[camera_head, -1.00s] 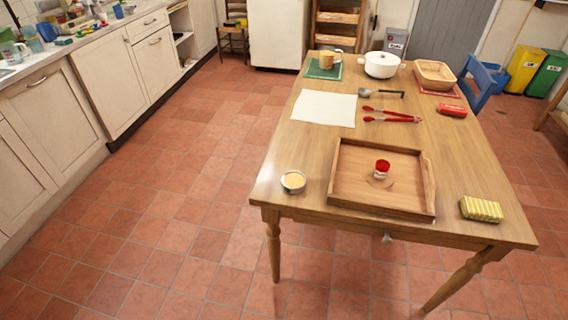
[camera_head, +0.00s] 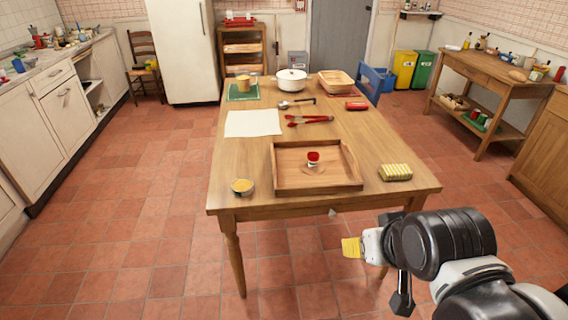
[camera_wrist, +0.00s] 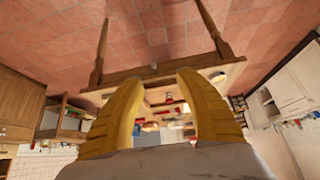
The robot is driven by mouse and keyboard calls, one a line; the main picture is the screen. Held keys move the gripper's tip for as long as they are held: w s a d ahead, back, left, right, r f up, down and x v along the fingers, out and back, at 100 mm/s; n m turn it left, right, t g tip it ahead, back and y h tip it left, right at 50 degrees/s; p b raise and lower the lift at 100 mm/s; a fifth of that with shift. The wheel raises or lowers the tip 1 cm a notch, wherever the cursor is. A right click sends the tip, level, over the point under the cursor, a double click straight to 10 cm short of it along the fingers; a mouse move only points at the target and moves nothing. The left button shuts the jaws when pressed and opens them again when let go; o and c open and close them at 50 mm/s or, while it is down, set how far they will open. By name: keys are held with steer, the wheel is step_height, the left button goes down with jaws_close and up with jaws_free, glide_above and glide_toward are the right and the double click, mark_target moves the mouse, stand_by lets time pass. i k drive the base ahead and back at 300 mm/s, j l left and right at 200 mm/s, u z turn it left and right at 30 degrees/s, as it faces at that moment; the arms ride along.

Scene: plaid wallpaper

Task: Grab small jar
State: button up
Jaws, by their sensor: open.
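A small jar with a red top (camera_head: 313,157) stands inside the wooden tray (camera_head: 318,187) on the table. A short round container with a yellowish top (camera_head: 242,187) sits left of the tray, near the table's front edge. My gripper (camera_head: 351,247) is in front of the table, low and to the right, apart from both. In the wrist view its two yellow fingers (camera_wrist: 161,77) are spread with nothing between them. That view is upside down and shows the table's front edge (camera_wrist: 165,72) beyond the fingers. A small red item shows there between them, too small to identify surely.
On the table (camera_head: 227,194) are a yellow striped packet (camera_head: 395,172), red tongs (camera_head: 310,119), a white sheet (camera_head: 252,123), a white pot (camera_head: 291,80) and a basket (camera_head: 336,83). A side bench (camera_head: 495,75) stands right. Floor left of the table is clear.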

mark_target(314, 157)
steer(key=i+z, duration=0.25)
steer(key=i, duration=0.35)
steer(key=i+j+z, duration=0.2)
steer(key=i, duration=0.4)
